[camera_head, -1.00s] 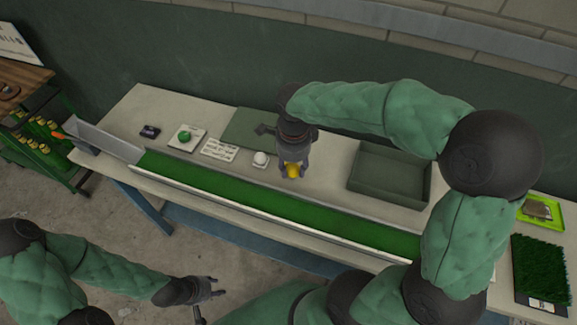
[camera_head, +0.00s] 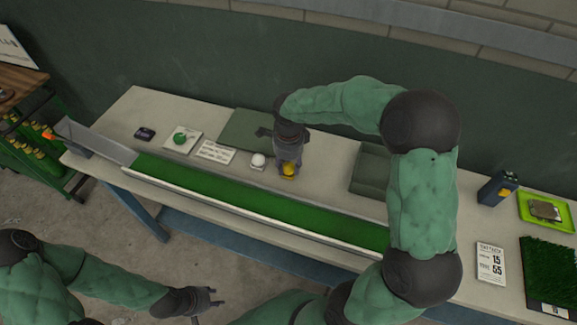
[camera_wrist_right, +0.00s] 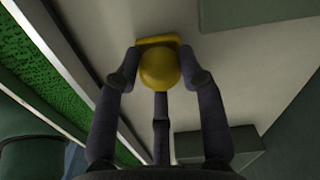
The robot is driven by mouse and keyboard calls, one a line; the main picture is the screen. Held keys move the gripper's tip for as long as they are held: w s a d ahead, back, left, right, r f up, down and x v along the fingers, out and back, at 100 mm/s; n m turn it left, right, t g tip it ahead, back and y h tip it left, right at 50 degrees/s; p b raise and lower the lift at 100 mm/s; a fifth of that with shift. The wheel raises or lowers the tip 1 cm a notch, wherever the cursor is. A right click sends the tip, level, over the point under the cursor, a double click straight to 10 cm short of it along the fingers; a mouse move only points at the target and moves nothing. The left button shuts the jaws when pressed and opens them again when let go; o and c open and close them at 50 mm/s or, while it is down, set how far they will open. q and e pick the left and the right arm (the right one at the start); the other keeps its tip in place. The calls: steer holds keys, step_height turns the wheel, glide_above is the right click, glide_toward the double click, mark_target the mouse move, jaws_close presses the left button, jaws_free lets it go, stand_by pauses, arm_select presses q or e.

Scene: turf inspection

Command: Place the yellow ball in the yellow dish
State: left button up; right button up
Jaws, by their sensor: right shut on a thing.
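The yellow ball (camera_head: 289,170) is between the fingers of my right gripper (camera_head: 288,167), low over the table behind the green turf strip. In the right wrist view the fingers close around the ball (camera_wrist_right: 160,69). The yellow dish (camera_wrist_right: 152,41) shows just past the ball there, mostly hidden by it. I cannot tell whether the ball touches the dish. My left gripper (camera_head: 210,298) looks open and empty, in front of the table near the bottom of the head view.
A white ball (camera_head: 258,160) stands close left of my right gripper. A green tray (camera_head: 370,168) lies to its right, partly behind my arm. The turf strip (camera_head: 245,200) with raised rails runs along the front. A dark device (camera_head: 497,188) stands farther right.

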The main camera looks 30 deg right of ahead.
mark_target(289, 164)
steer(key=shift+f, duration=0.15)
steer(key=o, duration=1.2)
steer(key=shift+r, duration=0.4)
step_height(289, 164, up, 12)
steer(key=p, duration=0.3)
steer(key=shift+f+p, duration=0.2)
steer(key=shift+p, duration=0.15)
